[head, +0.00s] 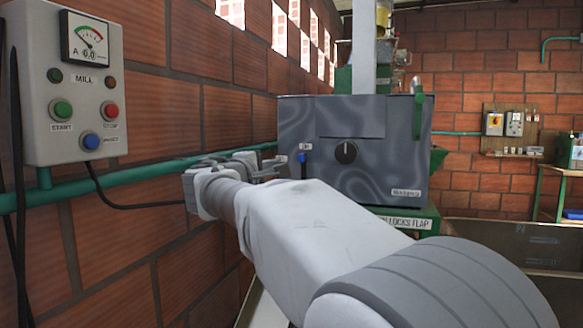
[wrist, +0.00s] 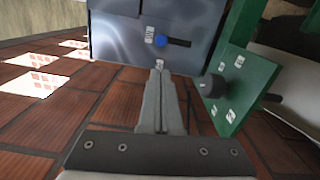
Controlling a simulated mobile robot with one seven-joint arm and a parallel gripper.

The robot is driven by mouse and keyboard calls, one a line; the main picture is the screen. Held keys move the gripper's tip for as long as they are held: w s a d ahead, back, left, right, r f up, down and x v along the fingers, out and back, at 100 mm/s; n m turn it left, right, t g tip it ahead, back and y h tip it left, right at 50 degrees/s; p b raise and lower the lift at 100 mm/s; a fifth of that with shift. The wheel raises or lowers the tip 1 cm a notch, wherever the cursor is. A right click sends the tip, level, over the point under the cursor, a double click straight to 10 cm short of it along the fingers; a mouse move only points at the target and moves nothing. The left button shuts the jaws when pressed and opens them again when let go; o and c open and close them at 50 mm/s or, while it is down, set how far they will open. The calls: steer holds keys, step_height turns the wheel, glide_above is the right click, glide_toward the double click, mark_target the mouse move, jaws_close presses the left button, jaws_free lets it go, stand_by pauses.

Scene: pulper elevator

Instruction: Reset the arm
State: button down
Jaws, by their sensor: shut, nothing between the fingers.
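My arm reaches forward and left across the head view. My gripper (head: 268,168) is at its far end, by the brick wall and near the left side of the grey machine box (head: 400,140). In the wrist view my gripper (wrist: 158,72) shows its two fingers pressed together, shut and empty. The fingertips point toward a grey panel (wrist: 115,35) with a blue slider (wrist: 160,41) in a dark slot. I cannot tell the exact gap between fingertips and panel.
A control box (head: 75,85) with a gauge and coloured buttons hangs on the left wall above a green pipe (head: 140,168). A green plate (wrist: 235,85) with a black knob stands right of my fingers.

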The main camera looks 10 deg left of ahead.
steer(key=shift+d, duration=0.1)
steer(key=s+d+f+m+g+h, duration=0.1)
steer(key=s+d+f+m+g, duration=0.15)
steer(key=d, duration=0.65)
steer(key=s+d+f+m+g, duration=0.2)
steer(key=s+d+f+m, duration=0.15)
steer(key=d, duration=0.55)
steer(key=s+d+f+m+g+h, duration=0.1)
steer(key=s+d+f+m+g, duration=0.2)
steer(key=d, duration=0.7)
steer(key=s+d+f+m+g+y, duration=0.2)
steer(key=s+d+f+m, duration=0.15)
steer(key=s+f, duration=0.75)
steer(key=s+d+f+m+g+y, duration=0.25)
steer(key=s+f+m, duration=0.35)
steer(key=s, duration=0.8)
step_height(320, 180, up, 21)
steer(key=p, duration=2.2)
steer(key=shift+s+a+r+n, duration=0.15)
steer(key=shift+s+a+n, duration=0.1)
steer(key=shift+n, duration=0.2)
